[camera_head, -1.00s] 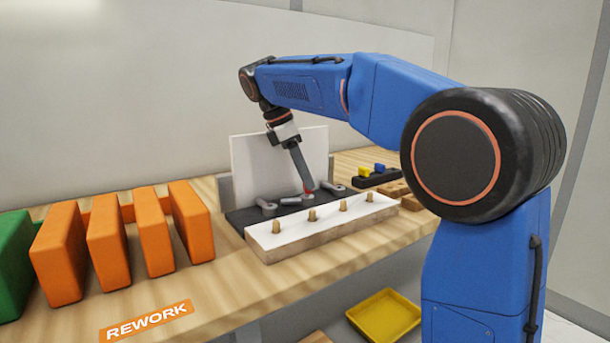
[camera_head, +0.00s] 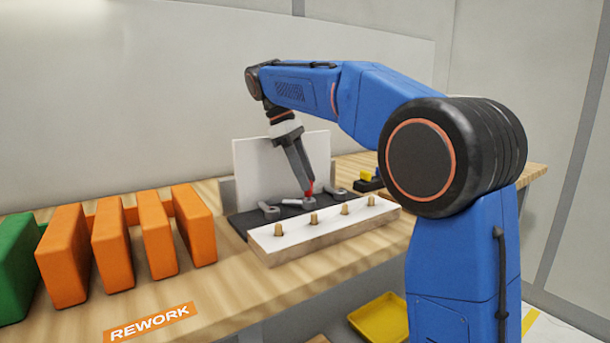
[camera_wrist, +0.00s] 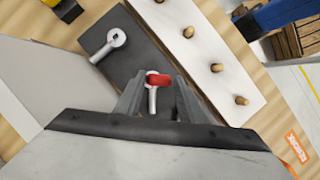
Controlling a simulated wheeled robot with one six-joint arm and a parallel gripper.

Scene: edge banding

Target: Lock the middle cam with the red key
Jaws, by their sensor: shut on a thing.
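The red key (camera_head: 311,187) is between my gripper's fingers, and its red part shows above the middle cam's head in the wrist view (camera_wrist: 160,80). My gripper (camera_head: 307,193) points down at the middle cam and is shut on the key. The middle cam (camera_head: 292,203) is grey, on the dark plate; in the wrist view its lever (camera_wrist: 152,98) lies between the fingers, toward the palm. Whether the key's tip is seated in the cam is hidden. A left cam (camera_head: 268,210) and a right cam (camera_head: 340,193) lie on either side of it.
A white-topped strip (camera_head: 330,226) with several wooden pegs runs along the plate's front. A white upright panel (camera_head: 255,165) stands behind the plate. Orange blocks (camera_head: 62,255) stand at the left. Yellow (camera_head: 366,175) and dark pieces lie to the right, partly behind my arm.

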